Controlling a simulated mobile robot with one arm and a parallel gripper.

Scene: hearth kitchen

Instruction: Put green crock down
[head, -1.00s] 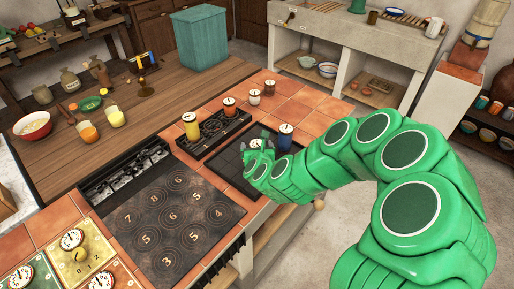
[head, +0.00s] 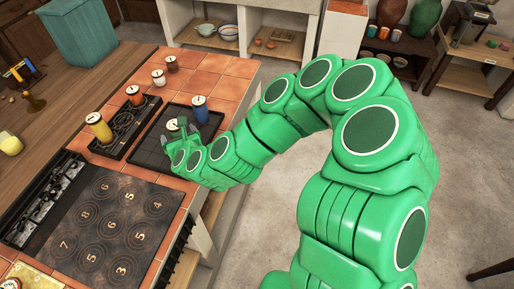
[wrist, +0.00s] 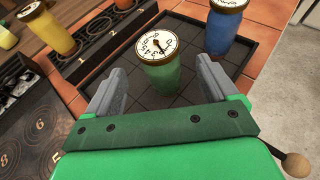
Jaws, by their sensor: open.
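The green crock (wrist: 161,76) with a numbered dial lid stands upright on a dark gridded tray (wrist: 192,95) in the wrist view. My gripper (wrist: 165,90) is open, with one grey finger on each side of the crock; I cannot tell whether either finger touches it. In the head view the crock (head: 176,129) is partly hidden by my gripper (head: 181,140), and its dial top shows between the fingers. The tray (head: 147,152) lies on the orange tiled counter. A blue crock (head: 200,109) stands on the same tray, behind the green one.
White (head: 158,78) and brown (head: 172,64) crocks stand on the tiles behind. A numbered hob plate (head: 104,221) lies in front.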

